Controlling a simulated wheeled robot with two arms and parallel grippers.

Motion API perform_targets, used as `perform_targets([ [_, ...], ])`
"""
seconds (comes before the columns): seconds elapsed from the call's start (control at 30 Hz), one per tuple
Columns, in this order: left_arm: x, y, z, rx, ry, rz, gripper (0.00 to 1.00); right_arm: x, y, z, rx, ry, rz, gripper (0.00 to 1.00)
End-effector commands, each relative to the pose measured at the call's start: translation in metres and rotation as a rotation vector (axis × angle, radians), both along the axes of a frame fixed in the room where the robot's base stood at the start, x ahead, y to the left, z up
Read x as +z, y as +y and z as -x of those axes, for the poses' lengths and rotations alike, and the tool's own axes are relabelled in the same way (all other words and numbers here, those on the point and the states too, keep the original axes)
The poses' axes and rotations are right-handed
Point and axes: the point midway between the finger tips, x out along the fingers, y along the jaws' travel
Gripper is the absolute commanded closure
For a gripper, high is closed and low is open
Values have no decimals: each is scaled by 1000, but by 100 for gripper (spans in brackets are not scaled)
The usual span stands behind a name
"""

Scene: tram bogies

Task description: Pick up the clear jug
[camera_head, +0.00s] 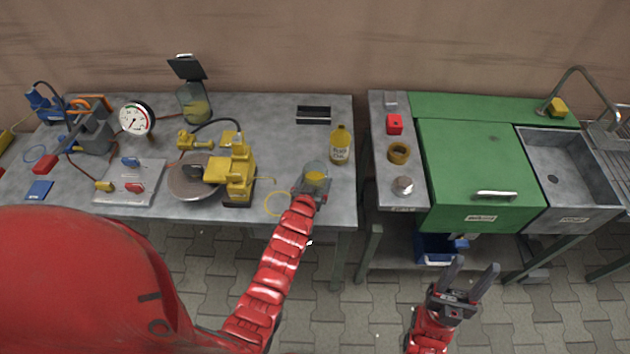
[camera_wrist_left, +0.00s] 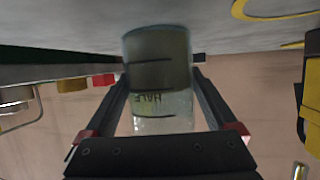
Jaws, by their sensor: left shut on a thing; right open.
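The clear jug (camera_head: 317,172), with something yellow in it, is near the front right edge of the grey workbench. My left gripper (camera_head: 309,192) is shut on it from the front. In the left wrist view the jug (camera_wrist_left: 160,75) sits between both fingers, upside down in the picture, with a "HALF" mark on its side. Its base end is close to the bench surface; I cannot tell whether it touches. My right gripper (camera_head: 468,280) is open and empty above the paved floor, in front of the green cabinet.
A yellow bottle (camera_head: 340,145) stands just right of the jug. A yellow ring (camera_head: 277,204) and a yellow machine (camera_head: 232,172) are left of it. A clear container with a dark raised lid (camera_head: 194,104) stands at the back. A green cabinet (camera_head: 475,170) and sink (camera_head: 565,165) are right.

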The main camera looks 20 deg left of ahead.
Motion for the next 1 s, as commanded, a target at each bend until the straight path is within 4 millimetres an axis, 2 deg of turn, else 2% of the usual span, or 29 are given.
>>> perform_targets([
  [0.27,9,0,-1,0,-4,-1,66,-6,0,0,0,0,0,48],
  [0.6,35,0,-1,-1,-7,0,66,-20,0,0,0,0,0,48],
  [1.0,36,-2,55,0,0,0,66,-38,0,0,0,0,0,48],
])
